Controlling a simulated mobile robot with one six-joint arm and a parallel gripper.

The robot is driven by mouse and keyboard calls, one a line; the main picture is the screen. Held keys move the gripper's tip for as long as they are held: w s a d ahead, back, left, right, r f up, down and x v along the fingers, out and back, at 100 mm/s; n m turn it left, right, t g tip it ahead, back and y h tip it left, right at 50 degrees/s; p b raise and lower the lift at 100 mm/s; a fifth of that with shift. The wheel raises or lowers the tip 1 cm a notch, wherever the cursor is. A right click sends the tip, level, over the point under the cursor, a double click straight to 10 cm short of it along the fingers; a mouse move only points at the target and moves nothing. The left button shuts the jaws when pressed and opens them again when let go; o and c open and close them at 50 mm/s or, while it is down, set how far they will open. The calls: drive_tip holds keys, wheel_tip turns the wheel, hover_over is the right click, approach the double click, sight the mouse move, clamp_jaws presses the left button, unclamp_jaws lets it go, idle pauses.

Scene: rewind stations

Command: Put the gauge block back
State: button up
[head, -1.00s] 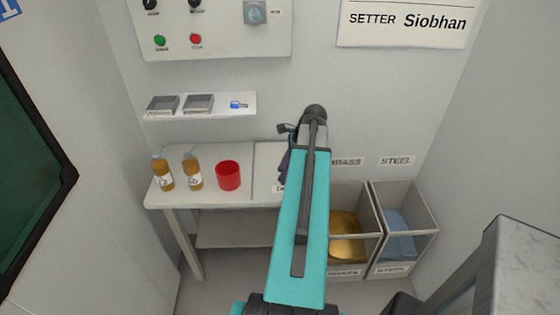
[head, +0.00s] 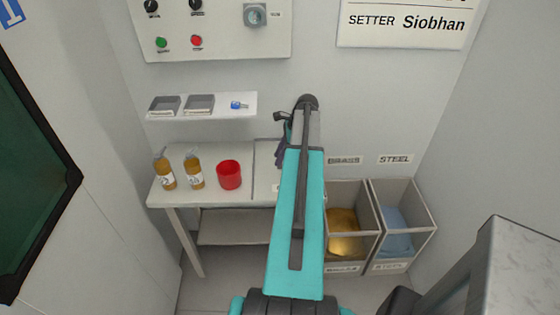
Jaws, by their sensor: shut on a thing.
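My teal arm reaches up the middle of the head view and covers part of the bench (head: 228,157). Only a dark part of my gripper (head: 282,150) shows at the arm's left edge, over the right side of the bench. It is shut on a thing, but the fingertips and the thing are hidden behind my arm. I cannot make out the gauge block anywhere in view.
Two amber bottles, one left (head: 165,172) and one right (head: 194,170), and a red cup (head: 229,175) stand on the bench. A brass bin (head: 353,267) and a steel bin (head: 390,266) stand at the right. A grey block-like surface (head: 520,270) fills the lower right.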

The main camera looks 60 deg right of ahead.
idle(0.3)
drive_tip(key=shift+f+p, duration=0.85)
drive_tip(key=shift+f, duration=0.9)
drive_tip(key=shift+f, duration=0.1)
drive_tip(key=o, duration=1.2)
drive_tip(key=b+v, duration=0.3)
drive_tip(key=v, duration=0.9)
drive_tip(key=shift+b, duration=0.4)
drive_tip(key=shift+a, duration=0.1)
drive_tip(key=shift+c, duration=0.4)
